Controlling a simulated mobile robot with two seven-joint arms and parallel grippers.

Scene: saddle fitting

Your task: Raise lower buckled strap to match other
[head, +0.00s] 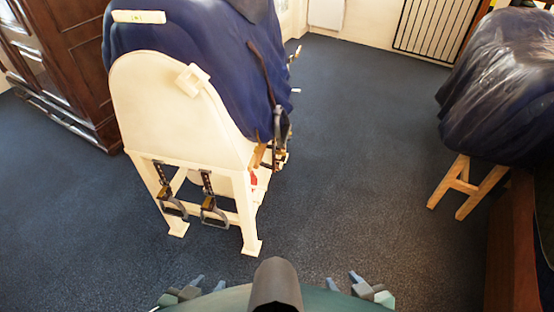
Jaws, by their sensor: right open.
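Two dark straps with buckles hang from the cream end of the stand: the left strap (160,176) and the right strap (206,184). Each ends in a dark stirrup-like loop, the left loop (175,210) and the right loop (214,217). The right loop sits lower in the picture, but the stand is seen at an angle and I cannot tell which strap truly hangs lower. My left gripper (208,283) and right gripper (344,281) are at the bottom edge, well short of the straps. Both have their fingertips apart and hold nothing visible.
The cream stand (160,95) carries a blue cover (210,65), with more tack on its right side. A dark wooden cabinet (80,60) stands at left. A covered form (500,85) on wooden legs (465,187) stands at right. The carpet (345,160) between is clear.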

